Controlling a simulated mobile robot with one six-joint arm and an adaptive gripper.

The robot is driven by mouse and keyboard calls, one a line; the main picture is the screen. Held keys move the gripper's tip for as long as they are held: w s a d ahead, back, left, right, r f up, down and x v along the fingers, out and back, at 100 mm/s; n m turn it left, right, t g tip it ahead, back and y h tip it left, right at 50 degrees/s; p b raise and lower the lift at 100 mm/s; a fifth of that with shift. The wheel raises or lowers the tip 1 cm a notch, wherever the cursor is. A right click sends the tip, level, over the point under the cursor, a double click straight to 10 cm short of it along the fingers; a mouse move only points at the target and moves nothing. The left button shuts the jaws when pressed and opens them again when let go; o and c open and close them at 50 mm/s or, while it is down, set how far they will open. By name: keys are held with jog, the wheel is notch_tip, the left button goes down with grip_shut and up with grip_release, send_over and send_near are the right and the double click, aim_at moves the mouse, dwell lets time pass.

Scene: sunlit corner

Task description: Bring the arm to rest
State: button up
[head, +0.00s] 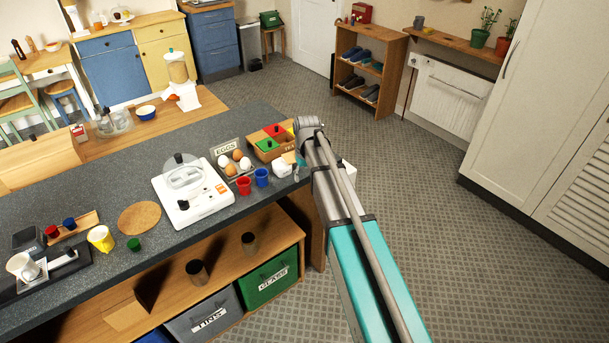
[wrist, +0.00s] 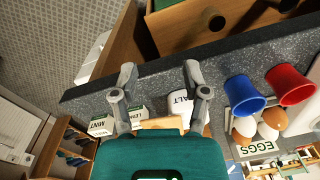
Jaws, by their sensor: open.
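My arm (head: 345,220) reaches up from the bottom right of the head view to the right end of the dark counter (head: 135,190). My gripper is mostly hidden there behind the arm's end. In the wrist view my gripper (wrist: 160,80) is open, its two grey fingers apart. No object is held between them. A white salt pot (wrist: 178,104) shows beside and beyond the right finger, and boxes marked mint (wrist: 103,126) and lemon are by the left finger. I cannot tell whether the fingers touch anything.
On the counter are an egg holder (head: 233,173), red cup (head: 244,185), blue cup (head: 262,177), a white appliance (head: 205,200) and a tea box (head: 260,153). A shelf with bins is below. Open floor (head: 430,190) lies right, before a shoe rack (head: 372,75) and white cupboard (head: 540,110).

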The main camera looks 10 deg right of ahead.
jog(key=shift+s, duration=0.1)
jog(key=s+d+m, duration=0.1)
jog(key=s+d, duration=0.2)
jog(key=s, duration=0.8)
jog(key=s+d+m, duration=0.1)
jog(key=s+d, duration=0.2)
jog(key=s, duration=0.9)
jog(key=shift+d+m, duration=0.3)
jog(key=shift+d, duration=0.05)
